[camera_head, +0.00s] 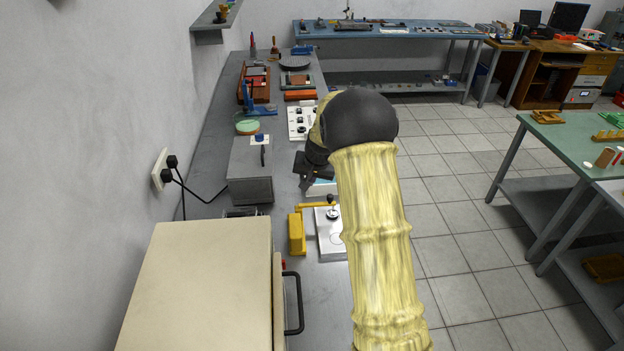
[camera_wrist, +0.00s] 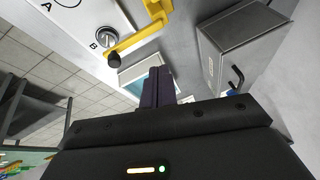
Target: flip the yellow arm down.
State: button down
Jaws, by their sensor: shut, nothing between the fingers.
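The yellow arm (camera_head: 318,205) runs from the top of a yellow block (camera_head: 297,234) towards a white plate (camera_head: 330,243) in the head view. In the wrist view, the yellow arm (camera_wrist: 138,39) slants from a yellow bracket at the top down to a black knob (camera_wrist: 114,60) beside a chrome piece (camera_wrist: 104,38). I cannot tell whether the knob is on the arm or the chrome piece. The white plate has letters A and B. My gripper (camera_wrist: 158,82) is shut and empty, apart from the yellow arm; in the head view my own arm partly hides it.
A grey box (camera_head: 250,170) with a black handle stands by the wall, behind the yellow block. A large beige box (camera_head: 205,285) with a black handle is nearer. A white panel (camera_head: 300,121) lies farther back on the grey bench. Open floor is on the right.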

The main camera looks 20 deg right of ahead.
jog(key=shift+w+a+f, duration=0.1)
jog(key=shift+a+f, duration=0.1)
jog(key=shift+a, duration=0.3)
jog(key=s+d+r, duration=0.5)
jog(key=r, duration=0.4)
jog(key=shift+d+r, duration=0.35)
jog(key=shift+r, duration=0.05)
jog(key=shift+s, duration=0.15)
dwell(0.3)
jog(key=s+a+f+n, duration=0.1)
jog(key=s+a, duration=0.2)
jog(key=s, duration=0.6)
jog(key=s+a+f+n+g, duration=0.1)
jog(key=s+a, duration=0.3)
jog(key=s, duration=0.5)
jog(key=s+a+f+n+g, duration=0.1)
jog(key=s+a+f+n, duration=0.1)
jog(key=s, duration=0.7)
jog(key=shift+a+f+n+h, duration=0.3)
jog(key=shift+a+f, duration=0.15)
jog(key=shift+a, duration=0.3)
